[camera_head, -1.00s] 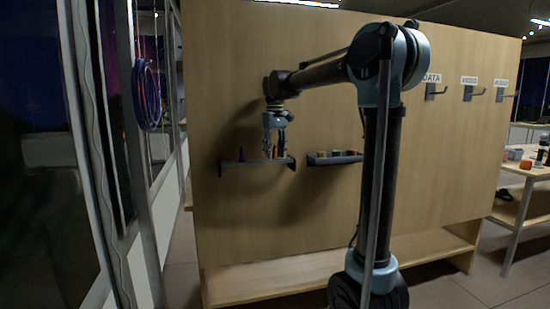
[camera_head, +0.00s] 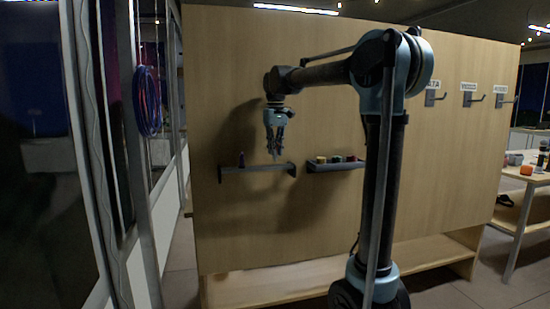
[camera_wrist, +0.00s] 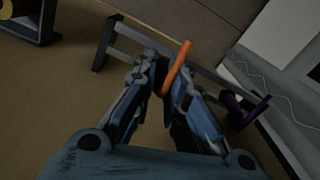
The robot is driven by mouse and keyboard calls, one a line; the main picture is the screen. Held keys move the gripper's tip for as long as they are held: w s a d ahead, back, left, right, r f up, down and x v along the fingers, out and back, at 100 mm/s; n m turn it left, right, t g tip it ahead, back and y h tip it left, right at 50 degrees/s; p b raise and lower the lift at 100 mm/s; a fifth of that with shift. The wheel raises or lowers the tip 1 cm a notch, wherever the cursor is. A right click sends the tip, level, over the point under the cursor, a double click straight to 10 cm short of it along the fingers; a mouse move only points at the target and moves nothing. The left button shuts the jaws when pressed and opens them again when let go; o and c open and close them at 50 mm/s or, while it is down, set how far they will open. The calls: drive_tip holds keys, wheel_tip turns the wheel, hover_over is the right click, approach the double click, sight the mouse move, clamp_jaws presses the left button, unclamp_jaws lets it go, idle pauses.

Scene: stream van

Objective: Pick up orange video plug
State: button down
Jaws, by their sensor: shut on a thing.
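The orange video plug (camera_wrist: 176,68) is a thin orange rod in the wrist view, between the fingertips of my gripper (camera_wrist: 166,84). My gripper is shut on it, and the plug sticks out past the fingers at a tilt. In the head view my gripper (camera_head: 277,156) points down at the right part of the left wall shelf (camera_head: 258,169). The plug cannot be made out there. Whether it is clear of the shelf is hard to tell.
A purple plug (camera_head: 241,159) stands at the left of the same shelf; it also shows in the wrist view (camera_wrist: 243,108). A second shelf (camera_head: 335,167) with several small coloured items is to the right. Labelled hooks (camera_head: 470,99) are on the panel's upper right.

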drive_tip(key=s+d, duration=0.2)
drive_tip(key=s, duration=0.6)
drive_tip(key=s+d, duration=0.2)
drive_tip(key=s, duration=0.6)
drive_tip(key=shift+s+d, duration=0.3)
drive_tip(key=shift+d, duration=0.05)
